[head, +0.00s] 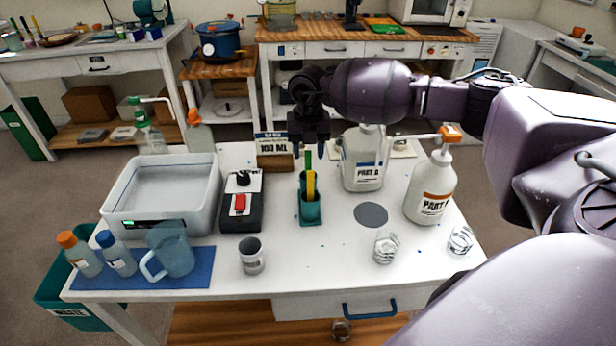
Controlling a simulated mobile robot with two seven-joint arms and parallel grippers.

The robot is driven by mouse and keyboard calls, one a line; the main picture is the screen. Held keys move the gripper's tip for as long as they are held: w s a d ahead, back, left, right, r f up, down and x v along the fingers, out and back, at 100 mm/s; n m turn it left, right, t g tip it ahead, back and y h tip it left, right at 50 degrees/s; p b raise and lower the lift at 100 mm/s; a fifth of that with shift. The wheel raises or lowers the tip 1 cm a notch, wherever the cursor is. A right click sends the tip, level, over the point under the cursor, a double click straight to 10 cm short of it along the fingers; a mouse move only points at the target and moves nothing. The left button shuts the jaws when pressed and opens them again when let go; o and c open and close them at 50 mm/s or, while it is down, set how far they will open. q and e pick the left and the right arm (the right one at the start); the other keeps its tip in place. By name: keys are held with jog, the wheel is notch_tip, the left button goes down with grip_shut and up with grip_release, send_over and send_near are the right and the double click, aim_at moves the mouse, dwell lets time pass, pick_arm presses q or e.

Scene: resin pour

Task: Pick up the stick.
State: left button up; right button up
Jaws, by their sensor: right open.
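A teal holder (310,211) stands on the middle of the white table. A yellow stick (311,184) and a dark green stick (308,160) stand upright in it. My right gripper (308,149) comes in from the right and points down. It is open, with its fingertips around or just behind the top of the green stick in the picture; I cannot tell which. The sticks' lower ends are hidden in the holder. My left gripper is not in view.
Bottles PART B (362,165) and PART A (430,195) stand right of the holder. A black device with a red switch (240,207) and a grey tub (125,205) are left. A cup (252,262) and clear cups (385,248) stand in front. A 100 ML sign (272,146) stands behind.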

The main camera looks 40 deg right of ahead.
notch_tip(320, 180, down, 2)
jog(key=shift+f, duration=0.25)
jog(key=shift+c, duration=0.2)
grip_shut()
jog(key=shift+r, duration=0.1)
